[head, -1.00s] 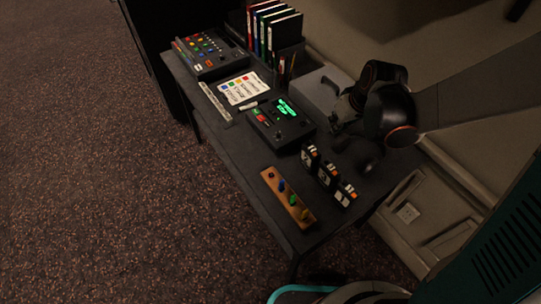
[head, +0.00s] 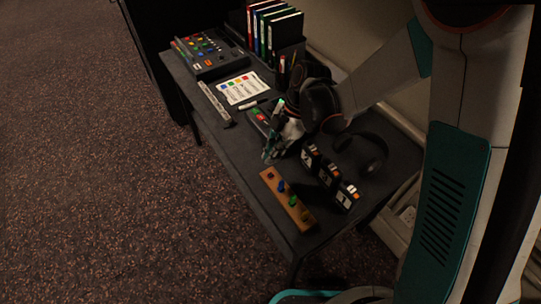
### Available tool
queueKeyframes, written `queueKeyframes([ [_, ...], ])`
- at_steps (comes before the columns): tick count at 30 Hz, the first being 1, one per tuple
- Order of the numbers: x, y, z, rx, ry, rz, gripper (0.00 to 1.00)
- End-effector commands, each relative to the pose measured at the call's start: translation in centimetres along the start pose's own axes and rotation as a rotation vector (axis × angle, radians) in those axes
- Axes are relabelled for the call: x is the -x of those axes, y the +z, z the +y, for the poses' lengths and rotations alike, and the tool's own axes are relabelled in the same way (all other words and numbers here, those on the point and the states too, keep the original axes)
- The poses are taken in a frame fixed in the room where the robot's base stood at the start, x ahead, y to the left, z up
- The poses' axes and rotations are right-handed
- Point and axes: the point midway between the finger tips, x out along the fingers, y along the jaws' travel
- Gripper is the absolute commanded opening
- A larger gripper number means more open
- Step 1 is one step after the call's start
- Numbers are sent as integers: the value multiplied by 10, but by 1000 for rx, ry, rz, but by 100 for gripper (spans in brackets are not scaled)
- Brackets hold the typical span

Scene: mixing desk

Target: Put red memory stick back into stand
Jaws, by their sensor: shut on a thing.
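The wooden stand (head: 299,217) lies near the front edge of the desk in the head view. Blue (head: 281,186), green (head: 292,200) and yellow (head: 304,213) sticks stand in it. Its far-left place shows only a dark spot, with no stick standing up. My gripper (head: 268,153) is low over the desk, beyond the stand's far end and in front of the small device with the green display. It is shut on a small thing. I take this to be the red memory stick, but its shape and colour are too small and hidden to make out.
Several black numbered blocks (head: 328,175) stand just right of the stand. Headphones (head: 367,152) lie behind them. The small device (head: 258,117) is partly covered by my arm. A mixer (head: 208,53), a label card (head: 243,88) and upright binders (head: 272,30) fill the far end.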

Motion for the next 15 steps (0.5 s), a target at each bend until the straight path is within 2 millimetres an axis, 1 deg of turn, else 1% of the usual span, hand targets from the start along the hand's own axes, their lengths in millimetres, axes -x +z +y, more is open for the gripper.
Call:
queueKeyframes([
  [2,-4,-5,0,53,-22,-1,0],
  [5,-7,-8,0,84,-35,0,0],
  [11,-13,-5,0,90,-37,0,0],
  [15,-21,-2,0,89,-36,-1,0],
])
